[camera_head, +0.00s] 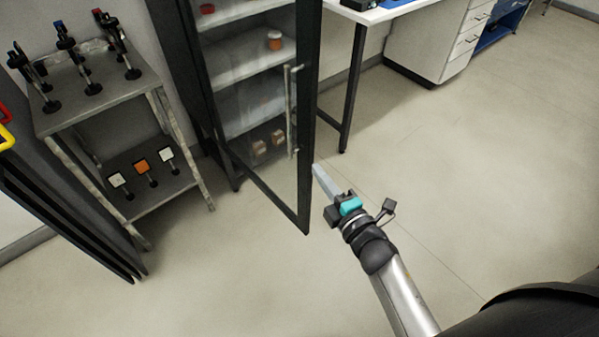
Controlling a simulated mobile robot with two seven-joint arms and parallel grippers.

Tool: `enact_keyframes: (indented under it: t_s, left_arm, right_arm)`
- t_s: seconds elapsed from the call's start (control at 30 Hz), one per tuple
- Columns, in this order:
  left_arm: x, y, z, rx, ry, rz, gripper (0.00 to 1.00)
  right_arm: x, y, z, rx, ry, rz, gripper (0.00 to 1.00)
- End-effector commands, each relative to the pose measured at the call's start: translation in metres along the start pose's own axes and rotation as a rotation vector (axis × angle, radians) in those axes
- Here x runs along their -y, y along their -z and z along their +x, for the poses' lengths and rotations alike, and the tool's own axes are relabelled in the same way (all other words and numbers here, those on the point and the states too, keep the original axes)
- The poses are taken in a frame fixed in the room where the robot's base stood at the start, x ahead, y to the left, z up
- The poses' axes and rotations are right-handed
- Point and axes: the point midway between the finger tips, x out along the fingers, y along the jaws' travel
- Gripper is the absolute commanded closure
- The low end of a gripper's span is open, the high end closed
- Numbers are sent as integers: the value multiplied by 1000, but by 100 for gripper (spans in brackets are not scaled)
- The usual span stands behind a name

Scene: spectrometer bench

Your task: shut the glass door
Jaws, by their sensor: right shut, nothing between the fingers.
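The glass door (260,105) has a dark frame and a vertical metal handle (290,110). It stands open, swung out from the dark cabinet (175,60). Shelves with a few small items show through the glass. My right gripper (318,170) is shut and empty. Its fingertips are close to the door's free edge, on its right side and below the handle; I cannot tell if they touch the frame. My left gripper is not in view.
A grey rack (100,95) with clamp stands on top and small coloured plates below stands left of the cabinet. A white-topped table (385,12) and drawer unit (445,45) stand behind at the right. The floor (480,150) at the right is clear.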

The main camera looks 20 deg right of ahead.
Motion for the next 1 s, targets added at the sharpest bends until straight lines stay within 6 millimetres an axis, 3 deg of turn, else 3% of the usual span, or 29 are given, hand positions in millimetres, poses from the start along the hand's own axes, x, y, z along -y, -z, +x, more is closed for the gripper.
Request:
enact_keyframes:
  t_s: [0.1, 0.37, 0.7, 1.0]
  left_arm:
    - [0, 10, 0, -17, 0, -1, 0]
    - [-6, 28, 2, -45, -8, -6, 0]
    - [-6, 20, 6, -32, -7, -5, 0]
    - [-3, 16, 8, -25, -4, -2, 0]
  right_arm:
    - [-12, 0, 4, -7, -28, -42, 100]
    - [-13, 0, 34, -9, -29, -42, 100]
    - [-13, 1, 85, -7, -26, -38, 100]
    - [-13, 1, 101, -7, -24, -38, 100]
